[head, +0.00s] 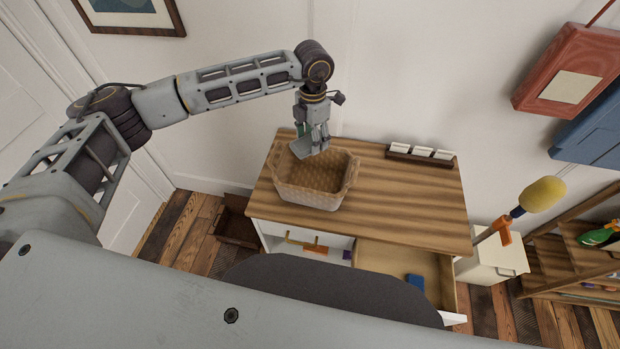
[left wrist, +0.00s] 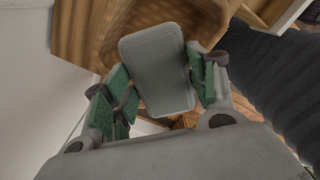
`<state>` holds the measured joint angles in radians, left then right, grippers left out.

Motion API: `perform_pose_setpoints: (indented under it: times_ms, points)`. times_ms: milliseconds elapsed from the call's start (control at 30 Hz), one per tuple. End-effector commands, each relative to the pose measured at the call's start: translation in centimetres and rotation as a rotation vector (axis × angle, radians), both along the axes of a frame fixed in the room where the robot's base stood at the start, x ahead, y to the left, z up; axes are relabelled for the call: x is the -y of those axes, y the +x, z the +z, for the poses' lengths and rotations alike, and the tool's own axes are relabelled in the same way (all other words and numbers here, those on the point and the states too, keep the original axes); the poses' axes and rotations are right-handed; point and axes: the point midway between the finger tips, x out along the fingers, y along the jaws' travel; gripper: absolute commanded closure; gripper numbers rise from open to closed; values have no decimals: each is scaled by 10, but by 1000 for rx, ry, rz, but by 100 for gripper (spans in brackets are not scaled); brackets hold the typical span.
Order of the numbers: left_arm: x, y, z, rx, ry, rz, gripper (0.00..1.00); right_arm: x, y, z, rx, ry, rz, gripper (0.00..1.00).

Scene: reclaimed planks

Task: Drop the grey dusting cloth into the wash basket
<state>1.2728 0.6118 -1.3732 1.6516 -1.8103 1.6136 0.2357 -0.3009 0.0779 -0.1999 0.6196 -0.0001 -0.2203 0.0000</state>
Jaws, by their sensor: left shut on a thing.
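The grey dusting cloth (left wrist: 157,70) is a flat grey piece with rounded corners, held between the green-padded fingers of my left gripper (left wrist: 160,88). In the head view my left gripper (head: 318,128) points down with the cloth (head: 304,150) at its fingertips, at the back left part of the wash basket. The wash basket (head: 312,195) is a tan woven basket on the left of the wooden dresser top. It also fills the upper part of the left wrist view (left wrist: 85,35), behind the cloth. My right gripper does not show.
The dresser top (head: 415,200) is clear right of the basket, except for a small rack with white cards (head: 420,155) at the back. An open drawer (head: 385,257) holds a blue item (head: 415,283). A yellow-headed duster (head: 540,195) stands at the right.

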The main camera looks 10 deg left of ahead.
Motion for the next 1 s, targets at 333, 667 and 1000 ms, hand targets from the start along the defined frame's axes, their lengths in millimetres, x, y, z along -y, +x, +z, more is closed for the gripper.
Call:
perform_pose_setpoints:
  times_ms: [333, 667, 1000]
  points:
    - [0, 0, -23, 0, 0, 0, 62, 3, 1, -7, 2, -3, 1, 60]
    - [0, 0, -25, 1, -1, 0, 62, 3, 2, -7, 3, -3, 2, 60]
    - [0, 0, -25, 1, -1, 0, 18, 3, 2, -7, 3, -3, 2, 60]
